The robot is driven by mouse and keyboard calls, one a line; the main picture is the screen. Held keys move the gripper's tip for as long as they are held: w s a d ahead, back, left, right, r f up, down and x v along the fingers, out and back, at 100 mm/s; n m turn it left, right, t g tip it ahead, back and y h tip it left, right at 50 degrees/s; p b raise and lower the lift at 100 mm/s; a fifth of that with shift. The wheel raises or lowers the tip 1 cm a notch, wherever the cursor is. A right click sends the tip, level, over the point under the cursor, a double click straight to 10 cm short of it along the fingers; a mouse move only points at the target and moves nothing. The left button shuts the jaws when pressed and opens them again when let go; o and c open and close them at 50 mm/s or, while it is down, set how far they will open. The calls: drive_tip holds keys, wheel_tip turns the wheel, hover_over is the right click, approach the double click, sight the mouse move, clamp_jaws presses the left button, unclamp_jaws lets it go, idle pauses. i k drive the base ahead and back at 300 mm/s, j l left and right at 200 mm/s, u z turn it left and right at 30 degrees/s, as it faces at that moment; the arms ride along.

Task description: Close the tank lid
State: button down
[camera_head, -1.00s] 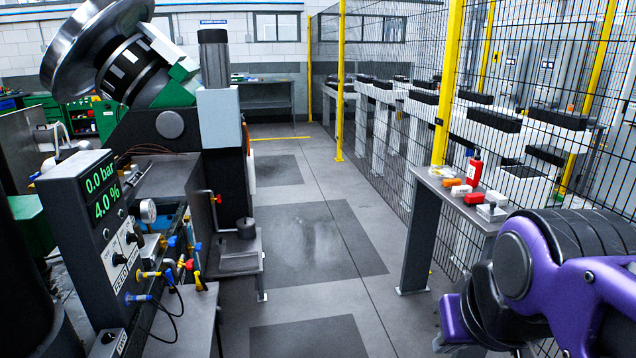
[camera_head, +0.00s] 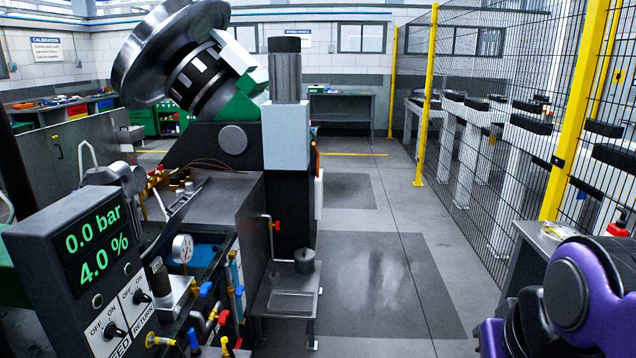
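An open tank with blue inside (camera_head: 207,252) shows in the head view at lower left, just behind the control box. A thin dark plate (camera_head: 172,218) stands tilted at its left edge; it looks like the raised lid, but the control box and fittings hide part of it. My purple arm (camera_head: 590,290) is at the right edge, well apart from the tank. Its gripper end is not clearly visible, so I cannot see its fingers.
A control box (camera_head: 85,245) reading 0.0 bar and 4.0 % stands in front of the tank. A gauge (camera_head: 183,248), valves and hoses crowd the tank's front. A large wheel machine (camera_head: 170,50) rises behind. The aisle floor (camera_head: 385,290) is clear; a mesh fence (camera_head: 500,130) lines the right.

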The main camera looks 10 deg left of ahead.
sight(177, 217)
drive_tip(key=i+l+u, duration=0.1)
drive_tip(key=i+u, duration=0.2)
drive_tip(key=i, duration=0.85)
drive_tip(key=i+u, duration=0.4)
drive_tip(key=i+l+u, duration=0.35)
drive_tip(key=i, duration=0.15)
drive_tip(key=j, duration=0.1)
